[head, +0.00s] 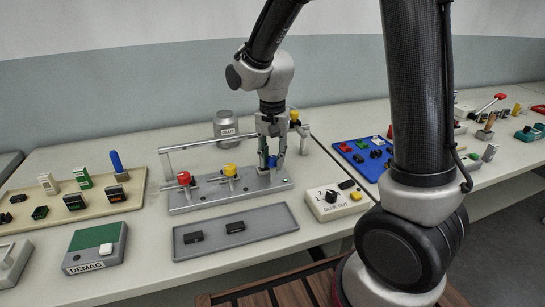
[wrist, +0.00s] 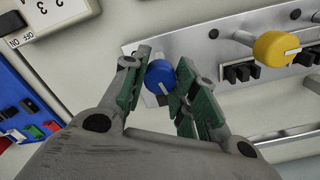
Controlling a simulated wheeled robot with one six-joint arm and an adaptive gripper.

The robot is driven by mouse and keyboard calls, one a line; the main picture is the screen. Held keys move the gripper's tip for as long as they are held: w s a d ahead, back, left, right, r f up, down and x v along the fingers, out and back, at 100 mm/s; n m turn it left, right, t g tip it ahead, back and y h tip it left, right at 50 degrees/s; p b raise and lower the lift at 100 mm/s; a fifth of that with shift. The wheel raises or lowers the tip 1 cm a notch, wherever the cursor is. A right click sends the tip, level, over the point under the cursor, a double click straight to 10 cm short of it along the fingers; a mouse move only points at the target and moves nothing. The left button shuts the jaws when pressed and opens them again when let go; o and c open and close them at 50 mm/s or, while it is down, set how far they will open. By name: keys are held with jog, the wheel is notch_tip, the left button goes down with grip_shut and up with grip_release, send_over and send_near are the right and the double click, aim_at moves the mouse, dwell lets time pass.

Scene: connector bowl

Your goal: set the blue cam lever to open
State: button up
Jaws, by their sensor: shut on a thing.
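The blue cam lever (head: 271,162) stands at the right end of the grey metal fixture (head: 190,204). In the wrist view its round blue knob (wrist: 160,76) shows a short white line. My gripper (head: 270,156) points down over that end of the fixture. In the wrist view the green-padded fingers of my gripper (wrist: 162,72) are on either side of the blue knob, shut on it. The lever's arm under the knob is mostly hidden by the fingers.
On the same fixture are a yellow-knobbed lever (head: 230,169) and a red-knobbed lever (head: 184,178). A grey tray (head: 266,238) with black connectors lies in front. A white selector box (head: 338,208) stands to the right, beside a blue board (head: 352,160). A grey canister (head: 226,125) stands behind.

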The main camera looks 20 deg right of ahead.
jog(key=n, duration=0.4)
jog(key=shift+n, duration=0.3)
jog(key=n, duration=0.3)
jog(key=shift+n, duration=0.3)
jog(key=n, duration=0.3)
jog(key=shift+n, duration=2)
jog(key=o, duration=1)
notch_tip(320, 180, up, 12)
jog(key=shift+r, duration=0.1)
